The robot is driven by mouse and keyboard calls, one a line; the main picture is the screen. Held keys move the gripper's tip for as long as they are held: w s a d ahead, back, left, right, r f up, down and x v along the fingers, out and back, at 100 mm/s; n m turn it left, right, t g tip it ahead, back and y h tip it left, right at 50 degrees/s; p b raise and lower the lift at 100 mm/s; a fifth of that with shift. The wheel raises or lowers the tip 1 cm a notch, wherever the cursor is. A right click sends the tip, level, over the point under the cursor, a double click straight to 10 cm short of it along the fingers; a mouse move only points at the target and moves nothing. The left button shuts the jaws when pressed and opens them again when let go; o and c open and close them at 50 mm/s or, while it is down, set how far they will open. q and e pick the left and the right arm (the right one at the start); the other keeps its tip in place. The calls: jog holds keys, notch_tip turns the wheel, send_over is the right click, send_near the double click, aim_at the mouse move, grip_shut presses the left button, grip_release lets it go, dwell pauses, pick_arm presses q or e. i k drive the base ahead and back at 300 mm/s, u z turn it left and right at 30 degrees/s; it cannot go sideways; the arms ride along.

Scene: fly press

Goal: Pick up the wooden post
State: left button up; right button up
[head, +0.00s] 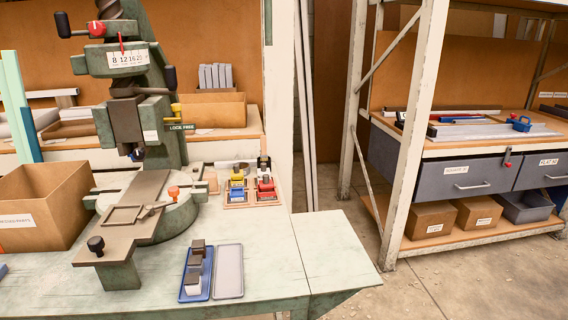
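I cannot tell for sure which thing is the wooden post. A small light-brown block (211,181) stands just right of the press's round base and looks like wood; the press partly hides it. The green fly press (140,60) stands on the pale green bench (270,265), with a brown slide plate (128,218) reaching toward the front. Neither of my grippers shows in the head view.
A cardboard box (35,205) stands left of the press. A blue tray (206,288) with dark and pale blocks lies beside a grey tray (230,270). Coloured pieces sit in a small rack (250,203). The bench's right end is clear. A shelf unit (470,145) stands at right.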

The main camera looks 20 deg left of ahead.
aim_at(215, 188)
jog(key=k, duration=0.4)
jog(key=z, duration=0.8)
jog(key=i, duration=4.5)
jog(key=u, duration=3.8)
jog(key=i, duration=0.2)
jog(key=z, duration=0.1)
